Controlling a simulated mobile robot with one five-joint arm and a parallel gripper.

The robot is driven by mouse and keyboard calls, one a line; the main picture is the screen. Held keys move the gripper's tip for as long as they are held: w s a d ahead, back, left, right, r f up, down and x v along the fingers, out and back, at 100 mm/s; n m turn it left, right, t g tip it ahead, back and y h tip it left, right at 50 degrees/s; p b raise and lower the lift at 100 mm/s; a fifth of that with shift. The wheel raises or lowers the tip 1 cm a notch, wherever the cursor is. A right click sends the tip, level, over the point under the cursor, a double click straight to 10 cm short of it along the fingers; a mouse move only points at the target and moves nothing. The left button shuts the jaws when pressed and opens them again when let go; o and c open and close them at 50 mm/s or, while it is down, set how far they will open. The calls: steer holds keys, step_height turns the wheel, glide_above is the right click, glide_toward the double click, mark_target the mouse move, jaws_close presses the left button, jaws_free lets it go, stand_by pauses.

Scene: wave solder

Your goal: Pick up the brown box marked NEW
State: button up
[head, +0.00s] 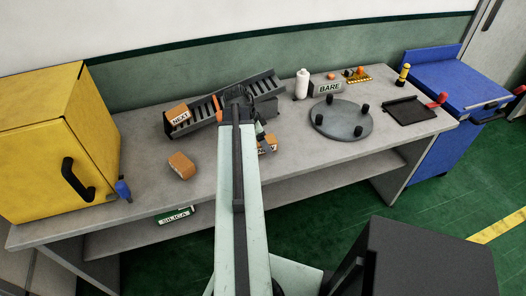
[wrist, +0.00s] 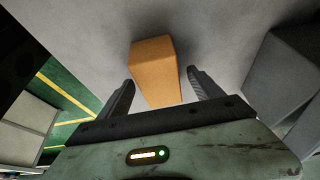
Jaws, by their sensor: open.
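A brown box (head: 268,146) with a white label sits on the grey bench, partly hidden behind my arm; the label cannot be read in full. In the wrist view an orange-brown box (wrist: 155,72) lies between the two fingers of my gripper (wrist: 161,88). The fingers are open, with a gap on each side of the box. No label shows on the faces seen there. In the head view my gripper (head: 262,137) points down at the labelled box. Another brown box (head: 181,165) stands left of my arm with no readable label.
A box marked NEXT (head: 179,115) sits on the rack (head: 205,112) at the back. A round grey plate (head: 341,120) with black posts, a white bottle (head: 302,84) and a BARE sign (head: 328,88) stand to the right. A yellow cabinet (head: 50,150) stands at left.

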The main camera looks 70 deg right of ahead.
steer(key=shift+s+f, duration=0.1)
steer(key=shift+f, duration=0.1)
steer(key=shift+f, duration=0.3)
stand_by(0.4)
jaws_close()
